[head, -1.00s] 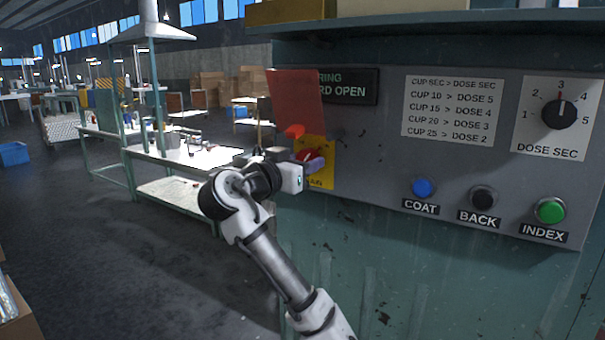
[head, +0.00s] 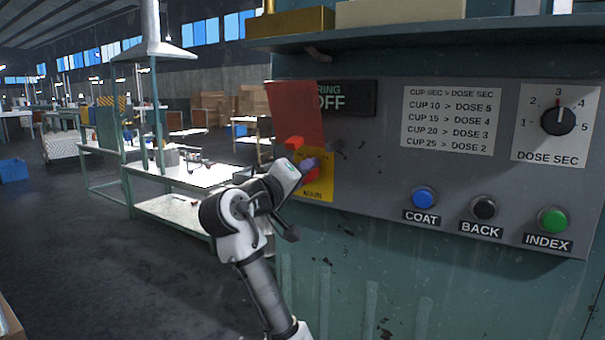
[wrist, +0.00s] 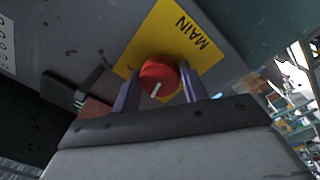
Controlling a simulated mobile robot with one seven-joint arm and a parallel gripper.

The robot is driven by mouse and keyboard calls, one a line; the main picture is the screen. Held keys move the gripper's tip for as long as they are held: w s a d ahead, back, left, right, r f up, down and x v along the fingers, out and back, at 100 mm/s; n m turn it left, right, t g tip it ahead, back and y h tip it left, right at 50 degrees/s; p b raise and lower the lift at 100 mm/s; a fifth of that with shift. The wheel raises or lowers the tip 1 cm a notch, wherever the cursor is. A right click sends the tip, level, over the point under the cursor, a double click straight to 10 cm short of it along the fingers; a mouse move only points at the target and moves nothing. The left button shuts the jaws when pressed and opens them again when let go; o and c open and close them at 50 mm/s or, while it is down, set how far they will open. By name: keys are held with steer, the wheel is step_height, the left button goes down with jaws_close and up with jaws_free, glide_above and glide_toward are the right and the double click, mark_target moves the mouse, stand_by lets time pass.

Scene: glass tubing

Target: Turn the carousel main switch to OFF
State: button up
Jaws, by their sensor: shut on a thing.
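The main switch is a round red knob (head: 312,175) on a yellow plate (head: 322,190) marked MAIN, at the left end of the grey panel. My gripper (head: 308,164) is at the knob, its purple fingers closed on it and its wrist tilted. In the wrist view the red knob (wrist: 158,74) sits between the two fingers, its white mark pointing toward my gripper. The yellow plate (wrist: 185,35) shows behind it. The display (head: 345,98) above reads OFF in its visible part; a red sheet hides its left part.
A red sheet (head: 296,110) hangs just above the switch, with a small red block (head: 294,143) near my fingers. A blue COAT button (head: 423,197), black BACK button (head: 484,207), green INDEX button (head: 552,219) and dose dial (head: 558,120) lie to the right.

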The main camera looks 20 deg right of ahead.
steer(key=n+p, duration=0.1)
steer(key=n, duration=0.4)
steer(key=shift+n, duration=0.4)
steer(key=shift+p, duration=0.3)
steer(key=o, duration=1)
steer(key=b+v, duration=0.3)
steer(key=v, duration=1)
steer(key=shift+s+a+b, duration=0.15)
steer(key=shift+s+b, duration=0.2)
steer(key=shift+s, duration=0.1)
